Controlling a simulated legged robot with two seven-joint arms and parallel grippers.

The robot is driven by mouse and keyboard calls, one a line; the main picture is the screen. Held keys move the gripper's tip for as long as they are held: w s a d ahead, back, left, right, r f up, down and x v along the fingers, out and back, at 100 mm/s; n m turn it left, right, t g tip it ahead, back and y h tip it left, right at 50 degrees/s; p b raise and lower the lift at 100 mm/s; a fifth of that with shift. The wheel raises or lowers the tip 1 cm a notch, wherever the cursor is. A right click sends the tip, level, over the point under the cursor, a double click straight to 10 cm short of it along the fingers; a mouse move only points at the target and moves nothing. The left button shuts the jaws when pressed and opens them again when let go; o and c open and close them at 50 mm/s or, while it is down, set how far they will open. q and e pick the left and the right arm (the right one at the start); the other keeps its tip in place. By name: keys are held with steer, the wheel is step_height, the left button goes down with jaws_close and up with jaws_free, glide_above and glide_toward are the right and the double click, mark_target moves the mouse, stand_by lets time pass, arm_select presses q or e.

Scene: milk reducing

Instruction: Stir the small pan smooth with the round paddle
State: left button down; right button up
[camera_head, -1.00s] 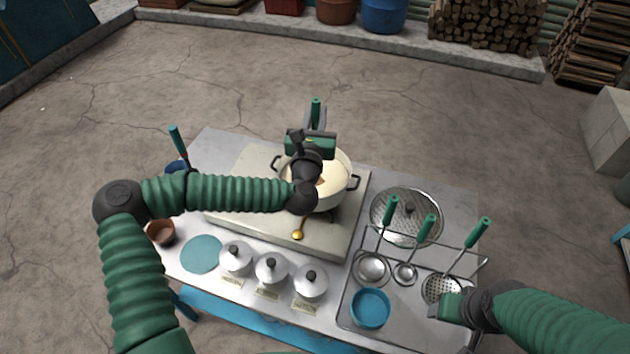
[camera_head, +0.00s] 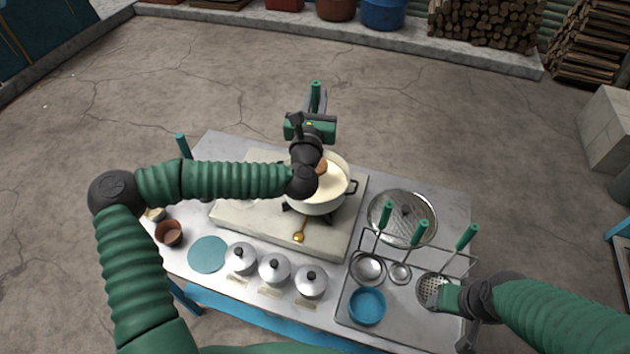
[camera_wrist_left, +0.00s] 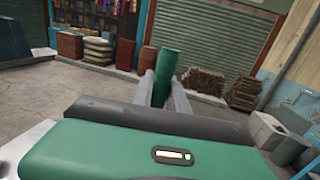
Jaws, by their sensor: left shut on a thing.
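The small pan (camera_head: 330,203) is white with dark side handles and stands on the burner, holding a smooth-looking cream-coloured liquid. My left gripper (camera_head: 316,103) is above the far side of the pan, shut on a green handle (camera_head: 316,88). The handle also stands upright between the fingers in the left wrist view (camera_wrist_left: 166,64). A brown round paddle end (camera_head: 321,166) shows in the pan, partly hidden by my wrist, which also covers the pan's left part. My right gripper (camera_head: 446,298) is low over the rack at the right; its fingers are unclear.
A metal rack (camera_head: 400,311) holds ladles and a skimmer with green handles, beside a blue bowl (camera_head: 367,306). Several lidded silver pots (camera_head: 274,268) line the front, near a teal disc (camera_head: 208,254) and a brown cup (camera_head: 169,233).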

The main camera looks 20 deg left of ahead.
arm_select(q)
steer(key=shift+r, duration=0.3)
steer(key=shift+r+p, duration=0.5)
steer(key=shift+r, duration=0.35)
steer(key=shift+f, duration=0.1)
